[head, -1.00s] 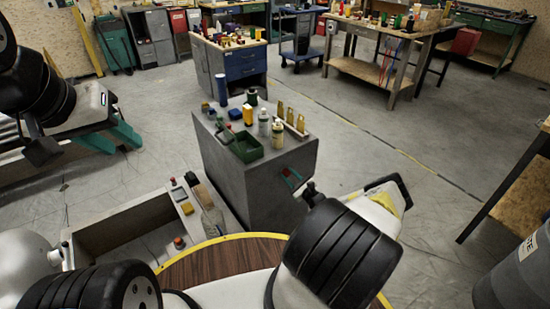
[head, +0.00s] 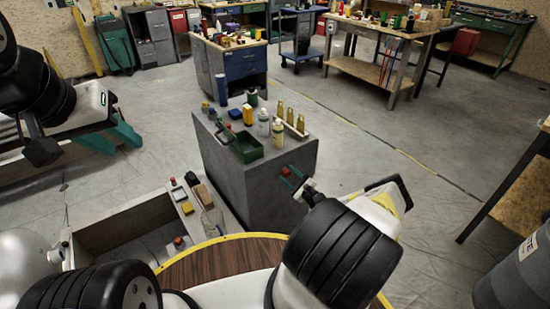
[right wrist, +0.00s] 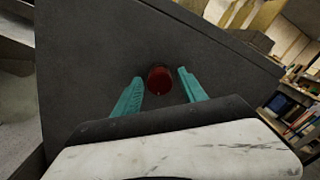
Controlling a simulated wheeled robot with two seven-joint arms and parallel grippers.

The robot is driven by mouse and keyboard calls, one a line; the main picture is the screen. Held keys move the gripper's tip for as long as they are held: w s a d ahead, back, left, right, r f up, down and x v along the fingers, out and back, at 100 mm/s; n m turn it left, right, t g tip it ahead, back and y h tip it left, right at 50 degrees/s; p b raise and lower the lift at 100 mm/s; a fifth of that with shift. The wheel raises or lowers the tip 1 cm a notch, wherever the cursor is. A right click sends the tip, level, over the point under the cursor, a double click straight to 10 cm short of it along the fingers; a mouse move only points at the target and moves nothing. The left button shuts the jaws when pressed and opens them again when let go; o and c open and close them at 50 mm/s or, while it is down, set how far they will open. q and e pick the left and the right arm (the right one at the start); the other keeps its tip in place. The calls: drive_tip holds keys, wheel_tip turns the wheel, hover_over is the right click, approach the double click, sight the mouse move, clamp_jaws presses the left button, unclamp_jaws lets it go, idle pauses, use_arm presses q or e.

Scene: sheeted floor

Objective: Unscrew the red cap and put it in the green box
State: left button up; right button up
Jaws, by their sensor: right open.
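The red cap (head: 285,171) sticks out from the side face of the grey cabinet (head: 245,185). In the right wrist view the red cap (right wrist: 159,79) is round and dark red, just beyond and between my right fingertips. My right gripper (head: 291,177) has its teal fingers spread; in its wrist view the gripper (right wrist: 157,78) is open, a finger on each side of the cap. I cannot tell whether the fingers touch it. The green box (head: 246,149) is an open tray on the cabinet top. My left gripper (head: 126,149) is far left, its teal fingers apart and empty.
Bottles (head: 278,132) and a rack of brass-coloured pieces (head: 290,120) stand beside the green box. A yellow item (head: 248,115) is behind it. A grey open bin (head: 130,222) lies at the lower left. The floor right of the cabinet is clear.

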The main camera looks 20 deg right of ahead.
drive_tip(key=m, duration=1.4)
drive_tip(key=shift+m, duration=0.3)
drive_tip(key=m, duration=0.5)
